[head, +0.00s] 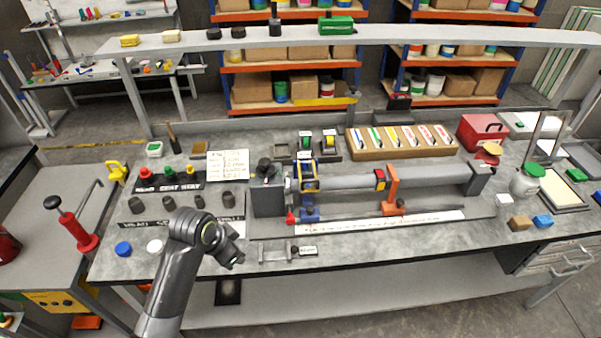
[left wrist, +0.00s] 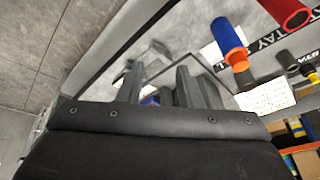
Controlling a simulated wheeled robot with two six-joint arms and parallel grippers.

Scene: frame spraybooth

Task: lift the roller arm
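A bench fixture carries a long grey tube (head: 435,174) lying level. A blue and yellow bracket (head: 308,176) stands around the tube's left part, and an orange upright arm (head: 392,188) stands at its front right. I cannot tell for certain which of these is the roller arm. My left gripper (head: 233,256) is near the bench's front edge, left of and in front of the fixture, touching neither bracket nor arm. In the left wrist view its two fingers (left wrist: 160,86) are apart, with nothing seen held between them. My right gripper is not in view.
Left of the fixture stand dark knobs (head: 168,204) on a labelled strip and a white note (head: 228,165). A small grey bracket (head: 275,254) lies in front. A ruler strip (head: 370,222) runs along the fixture's front. A wooden rack (head: 400,142) stands behind.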

